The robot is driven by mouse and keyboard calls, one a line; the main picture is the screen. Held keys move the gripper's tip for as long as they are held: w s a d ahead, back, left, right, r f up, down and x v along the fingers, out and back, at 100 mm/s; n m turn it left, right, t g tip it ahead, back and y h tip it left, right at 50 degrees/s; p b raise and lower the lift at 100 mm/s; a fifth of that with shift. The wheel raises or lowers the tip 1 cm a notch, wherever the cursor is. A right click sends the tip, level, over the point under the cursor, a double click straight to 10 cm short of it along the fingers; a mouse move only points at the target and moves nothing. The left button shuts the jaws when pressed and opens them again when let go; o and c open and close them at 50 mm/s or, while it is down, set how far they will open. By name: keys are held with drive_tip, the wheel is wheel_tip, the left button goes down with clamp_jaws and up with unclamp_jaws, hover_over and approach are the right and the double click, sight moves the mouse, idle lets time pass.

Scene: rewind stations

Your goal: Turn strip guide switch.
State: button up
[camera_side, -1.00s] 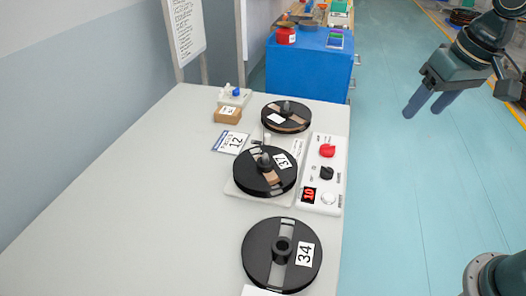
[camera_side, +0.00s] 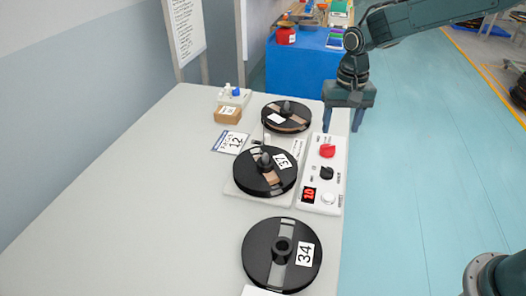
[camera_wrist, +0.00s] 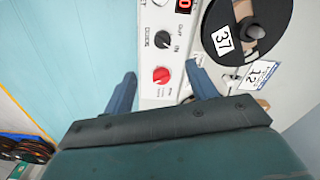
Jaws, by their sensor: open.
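The white control panel (camera_side: 335,184) lies near the table's right edge. It carries a red knob (camera_side: 327,151), a black knob (camera_side: 326,172), a white round button (camera_side: 328,198) and a red-lit display (camera_side: 308,195). My gripper (camera_side: 342,120) is open and empty, pointing down above the panel's far end. In the wrist view the red knob (camera_wrist: 161,75) shows between the open fingers, apart from them. The black knob (camera_wrist: 162,39) lies just beyond.
Reel 37 (camera_side: 262,182) sits left of the panel, with another black reel (camera_side: 286,116) behind it. Reel 34 (camera_side: 268,262) lies nearer the front. A card marked 12 (camera_side: 230,142) and a brown box (camera_side: 228,114) stand farther left. The left of the table (camera_side: 130,190) is clear.

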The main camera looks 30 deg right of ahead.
sight(328, 168)
drive_tip(key=shift+w+a+f, duration=0.1)
drive_tip(key=shift+w+f, duration=0.15)
drive_tip(key=shift+f, duration=0.25)
drive_tip(key=shift+w+f, duration=0.25)
drive_tip(key=shift+f, duration=0.2)
drive_tip(key=shift+f, duration=0.1)
drive_tip(key=shift+f, duration=6.8)
drive_tip(key=c, duration=1)
